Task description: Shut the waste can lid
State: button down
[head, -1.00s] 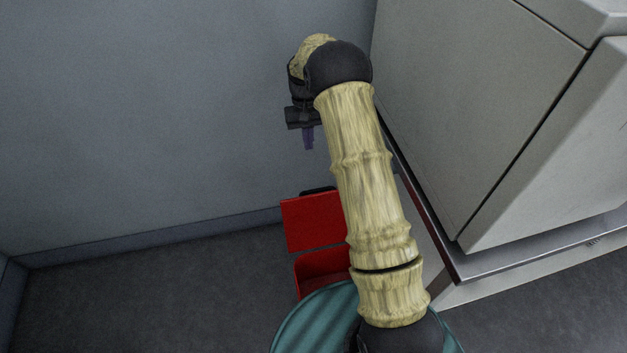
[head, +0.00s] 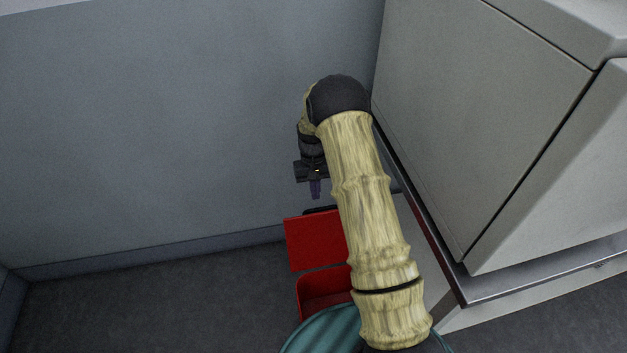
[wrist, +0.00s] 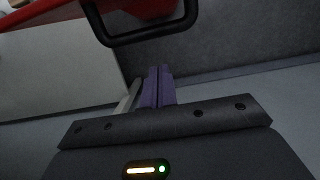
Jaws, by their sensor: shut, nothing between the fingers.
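The red waste can (head: 322,292) stands on the floor below my arm, and its right part is hidden behind the arm. Its red lid (head: 314,242) is raised open, tilted up toward the wall. A black handle (head: 320,210) shows at the lid's far edge; in the wrist view the black handle loop (wrist: 150,36) hangs at the top beside the red lid (wrist: 45,14). My gripper (head: 316,192) is just above and behind the lid's far edge, pointing down. Its purple fingers (wrist: 157,88) are together and empty, apart from the handle in the picture.
A large grey cabinet-like machine (head: 470,130) stands close on the right, with a metal-edged base below it. The grey wall (head: 150,120) is behind my gripper. The dark floor (head: 150,310) to the left of the can is clear.

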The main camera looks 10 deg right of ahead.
jog(key=shift+s, duration=1.25)
jog(key=shift+s+d+r, duration=0.1)
